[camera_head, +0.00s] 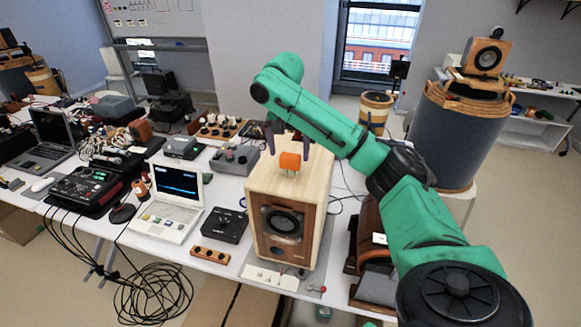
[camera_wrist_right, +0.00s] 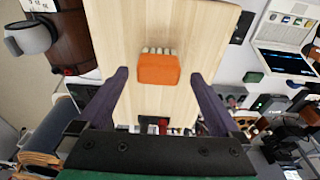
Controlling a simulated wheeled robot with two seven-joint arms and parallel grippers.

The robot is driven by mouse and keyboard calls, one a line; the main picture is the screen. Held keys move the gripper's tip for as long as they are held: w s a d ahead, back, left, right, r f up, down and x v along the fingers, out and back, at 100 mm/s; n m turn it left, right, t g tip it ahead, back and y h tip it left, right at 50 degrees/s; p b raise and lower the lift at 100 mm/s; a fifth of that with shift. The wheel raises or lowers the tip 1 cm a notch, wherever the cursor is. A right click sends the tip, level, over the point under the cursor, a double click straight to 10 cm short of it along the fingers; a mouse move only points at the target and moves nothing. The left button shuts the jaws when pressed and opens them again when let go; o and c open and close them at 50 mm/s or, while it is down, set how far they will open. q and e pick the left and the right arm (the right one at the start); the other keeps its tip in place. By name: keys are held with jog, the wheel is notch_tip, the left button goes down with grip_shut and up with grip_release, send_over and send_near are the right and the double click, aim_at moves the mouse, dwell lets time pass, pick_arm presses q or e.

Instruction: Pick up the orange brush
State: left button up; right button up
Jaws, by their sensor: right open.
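The orange brush (camera_head: 290,162) sits on top of the wooden speaker box (camera_head: 262,176) in the head view, its pale bristles toward the speaker's front. In the right wrist view the brush (camera_wrist_right: 158,69) lies ahead of the fingertips, centred between them. My right gripper (camera_head: 287,138) is open and empty, just behind the brush in the head view. Its two purple fingers also show in the right wrist view (camera_wrist_right: 158,80), apart from each other, with the brush slightly beyond their tips. I cannot tell the exact height gap. My left gripper is not in view.
A white laptop (camera_head: 168,201) and a black box (camera_head: 224,225) stand left of the speaker. A brown rounded case (camera_head: 370,240) stands to its right. Cables hang off the table's front edge. A large grey drum (camera_head: 458,135) stands at the right.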

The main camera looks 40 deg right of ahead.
aim_at(290, 156)
jog(key=f+p, duration=0.1)
jog(key=f, duration=0.1)
jog(key=f+p, duration=0.1)
jog(key=shift+d+f, duration=0.35)
jog(key=shift+w+f, duration=0.1)
jog(key=shift+f, duration=0.1)
jog(key=c, duration=1.3)
jog(key=shift+c, duration=0.2)
jog(key=shift+r, duration=0.1)
jog(key=shift+w+r+b, duration=0.1)
jog(key=shift+r+b, duration=0.3)
jog(key=shift+r, duration=0.25)
notch_tip(290, 156, up, 4)
jog(key=shift+f+b, duration=0.1)
jog(key=shift+b, duration=0.55)
notch_tip(290, 156, up, 4)
jog(key=shift+r+p, duration=0.2)
jog(key=shift+p, duration=0.75)
notch_tip(290, 156, up, 10)
jog(key=shift+r, duration=0.25)
